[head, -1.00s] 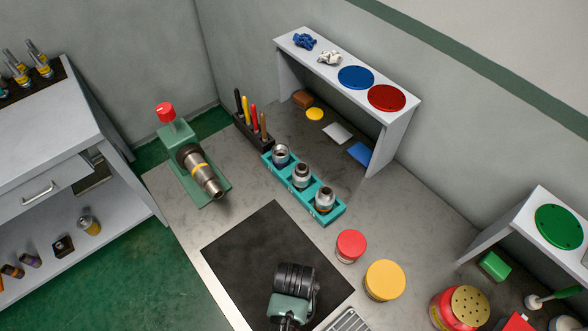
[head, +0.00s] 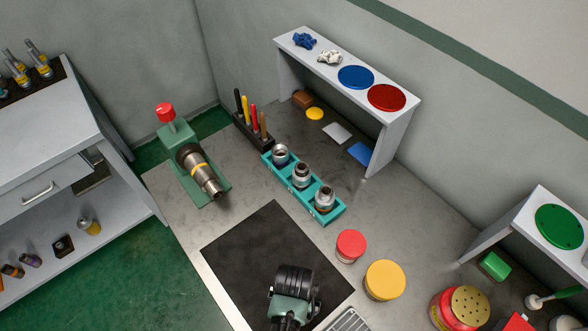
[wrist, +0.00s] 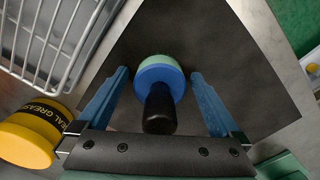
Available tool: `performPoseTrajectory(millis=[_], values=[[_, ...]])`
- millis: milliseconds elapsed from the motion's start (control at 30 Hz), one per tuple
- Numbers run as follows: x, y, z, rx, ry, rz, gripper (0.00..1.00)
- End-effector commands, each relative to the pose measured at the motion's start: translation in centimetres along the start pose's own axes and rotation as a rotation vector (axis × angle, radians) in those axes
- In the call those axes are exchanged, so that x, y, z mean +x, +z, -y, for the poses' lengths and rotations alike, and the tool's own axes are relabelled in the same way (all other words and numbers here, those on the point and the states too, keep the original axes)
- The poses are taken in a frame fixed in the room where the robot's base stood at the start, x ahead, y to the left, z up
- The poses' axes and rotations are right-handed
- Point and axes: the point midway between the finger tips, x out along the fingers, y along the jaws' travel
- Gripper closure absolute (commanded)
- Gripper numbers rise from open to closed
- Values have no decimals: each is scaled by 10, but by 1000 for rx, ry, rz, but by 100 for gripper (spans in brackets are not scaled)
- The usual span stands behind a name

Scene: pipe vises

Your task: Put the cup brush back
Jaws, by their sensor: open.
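What looks like the cup brush (wrist: 160,82), with a black handle, a blue disc and a pale green rim, is on the black mat (wrist: 215,45) in the wrist view. Its handle points toward my wrist. My gripper (wrist: 158,74) is open, with one blue finger on each side of the brush and a visible gap at both sides. In the head view my gripper (head: 293,283) is over the mat (head: 262,240), and it hides the brush and the fingertips.
A wire rack (wrist: 60,40) and a yellow-lidded grease tub (wrist: 30,135) lie left of the fingers in the wrist view. The head view shows a teal socket holder (head: 313,203), a green pipe vise (head: 190,165), a red-lidded jar (head: 351,244) and a grey shelf (head: 398,125).

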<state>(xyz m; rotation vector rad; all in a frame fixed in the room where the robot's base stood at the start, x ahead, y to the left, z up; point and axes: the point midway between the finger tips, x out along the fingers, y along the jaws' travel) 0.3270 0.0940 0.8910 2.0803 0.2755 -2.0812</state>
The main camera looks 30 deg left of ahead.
Motion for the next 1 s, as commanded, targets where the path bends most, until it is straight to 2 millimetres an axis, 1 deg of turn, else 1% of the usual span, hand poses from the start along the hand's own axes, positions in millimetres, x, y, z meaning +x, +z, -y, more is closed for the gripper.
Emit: performPoseTrajectory(millis=[167,500,600,700,800,1000], values=[[-19,-1,0,0,0,-4,0],[-86,-2,0,0,0,-6,0],[-102,-2,0,0,0,-5,0],[-114,-1,0,0,0,-3,0],[-120,-1,0,0,0,-1,0],[-122,0,0,0,0,0,0]])
